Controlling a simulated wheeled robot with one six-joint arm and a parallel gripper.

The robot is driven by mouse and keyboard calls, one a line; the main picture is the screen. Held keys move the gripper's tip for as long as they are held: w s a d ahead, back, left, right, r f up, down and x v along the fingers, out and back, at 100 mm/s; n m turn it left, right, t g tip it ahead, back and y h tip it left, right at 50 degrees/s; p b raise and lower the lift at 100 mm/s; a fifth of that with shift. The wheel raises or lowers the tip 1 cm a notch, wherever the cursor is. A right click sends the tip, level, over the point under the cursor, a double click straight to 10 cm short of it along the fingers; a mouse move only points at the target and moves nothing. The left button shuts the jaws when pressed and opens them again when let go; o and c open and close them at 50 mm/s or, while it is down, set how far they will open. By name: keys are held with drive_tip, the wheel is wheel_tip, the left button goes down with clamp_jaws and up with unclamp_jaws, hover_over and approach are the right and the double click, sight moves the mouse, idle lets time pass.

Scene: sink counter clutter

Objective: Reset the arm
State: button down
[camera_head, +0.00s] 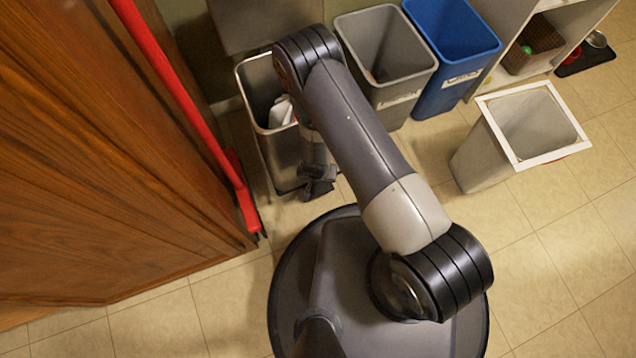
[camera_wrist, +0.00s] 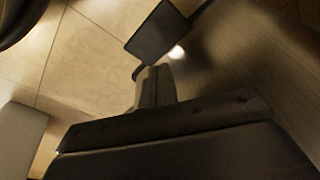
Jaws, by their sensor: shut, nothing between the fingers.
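My arm reaches up and left over my round base in the head view, then bends down at its far end. My gripper (camera_head: 318,188) hangs low beside the metal bin (camera_head: 290,160), close to its right side. I cannot tell whether it touches the bin. In the wrist view my gripper (camera_wrist: 155,80) is shut with nothing in it, over the tiled floor.
The metal bin has something white inside. A grey bin (camera_head: 405,95), a blue bin (camera_head: 455,85) and a white-rimmed bin (camera_head: 480,165) stand to the right. A red broom (camera_head: 190,105) leans along the wooden cabinet (camera_head: 110,180). Floor at lower right is clear.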

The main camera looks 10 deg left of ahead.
sight(319, 185)
drive_tip(key=shift+f, duration=0.15)
wheel_tip(319, 185, down, 6)
drive_tip(key=b, duration=0.5)
drive_tip(key=shift+f, duration=0.15)
idle(0.4)
